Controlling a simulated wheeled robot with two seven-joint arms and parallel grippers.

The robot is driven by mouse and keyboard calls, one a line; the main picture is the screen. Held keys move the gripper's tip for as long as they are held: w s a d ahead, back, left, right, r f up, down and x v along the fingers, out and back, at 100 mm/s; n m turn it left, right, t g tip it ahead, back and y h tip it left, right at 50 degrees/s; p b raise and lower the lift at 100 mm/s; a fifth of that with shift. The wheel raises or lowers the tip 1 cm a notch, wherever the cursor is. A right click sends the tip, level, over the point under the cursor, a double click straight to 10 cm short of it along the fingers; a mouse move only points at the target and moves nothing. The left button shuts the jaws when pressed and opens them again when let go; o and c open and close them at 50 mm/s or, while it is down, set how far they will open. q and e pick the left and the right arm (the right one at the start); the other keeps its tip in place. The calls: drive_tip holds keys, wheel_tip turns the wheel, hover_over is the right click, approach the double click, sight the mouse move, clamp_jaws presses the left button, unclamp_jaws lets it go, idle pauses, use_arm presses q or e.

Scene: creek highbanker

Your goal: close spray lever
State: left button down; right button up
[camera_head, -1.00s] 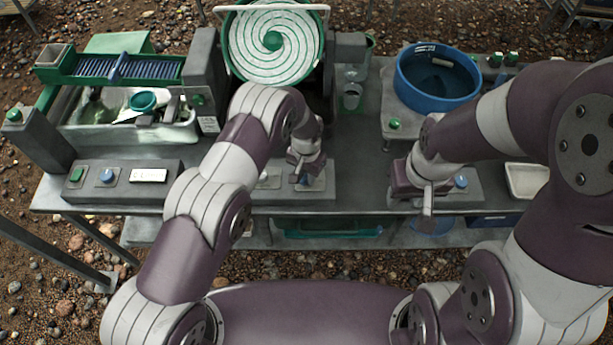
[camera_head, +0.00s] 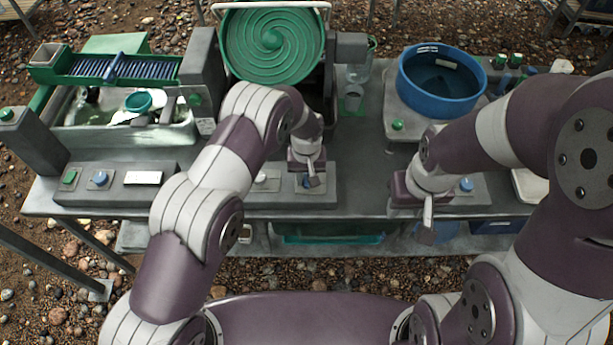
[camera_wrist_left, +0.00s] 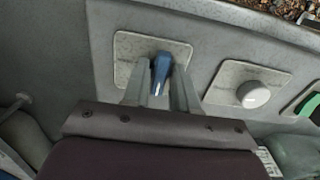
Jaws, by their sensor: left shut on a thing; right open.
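The blue lever (camera_wrist_left: 161,68), the likely spray lever, stands on a pale square plate (camera_wrist_left: 128,52) on a grey control box (camera_head: 262,198). My left gripper (camera_head: 312,180) is at the right part of this box. In the left wrist view its two fingers (camera_wrist_left: 160,88) are shut on the blue lever, one on each side. My right gripper (camera_head: 428,212) is open and empty in front of the right control box, near the table's front edge.
A white round knob (camera_wrist_left: 253,94) sits beside the lever. A green spiral wheel (camera_head: 272,42) stands behind my left arm. A blue tub (camera_head: 440,105) is at the back right. Another grey control box (camera_head: 115,192) with a green and a blue control is at the left.

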use_arm(q)
drive_tip(key=shift+w+r, duration=0.1)
drive_tip(key=shift+r, duration=0.05)
drive_tip(key=c, duration=1.1)
unclamp_jaws()
drive_tip(key=shift+o, duration=1.1)
drive_tip(key=shift+r, duration=0.25)
wheel_tip(320, 180, up, 12)
drive_tip(key=b, duration=0.1)
drive_tip(key=shift+b, duration=0.4)
drive_tip(key=shift+r, duration=0.1)
